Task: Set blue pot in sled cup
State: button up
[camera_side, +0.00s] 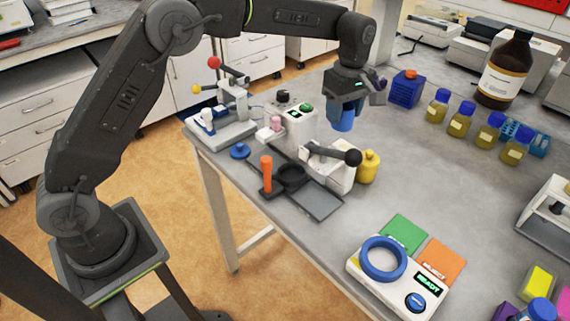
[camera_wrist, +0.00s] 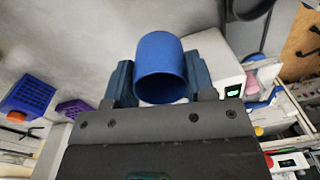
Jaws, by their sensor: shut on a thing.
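My gripper (camera_side: 345,101) is shut on the blue pot (camera_side: 342,121) and holds it above the table, beyond the sled. In the wrist view the blue pot (camera_wrist: 160,58) sits between both fingers, with its open end facing the camera. The sled cup (camera_side: 291,175) is a dark round ring on a dark flat track, to the lower left of my gripper in the side view. An upright orange handle (camera_side: 266,174) stands beside it. The cup looks empty. A dark ring at the top right of the wrist view may be this cup.
The table centre is clear.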

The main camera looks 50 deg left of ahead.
jog(key=shift+s+a, duration=0.1)
jog(key=shift+s, duration=0.45)
jog(key=s+a+f, duration=0.1)
jog(key=s+a, duration=0.1)
jog(key=s, duration=1)
send_over(291, 177)
jog(key=shift+f, duration=3.2)
jog(key=shift+w+f, duration=0.1)
jog(key=shift+f, duration=0.3)
jog(key=o, duration=1)
jog(key=shift+o, duration=0.3)
jog(key=o, duration=0.3)
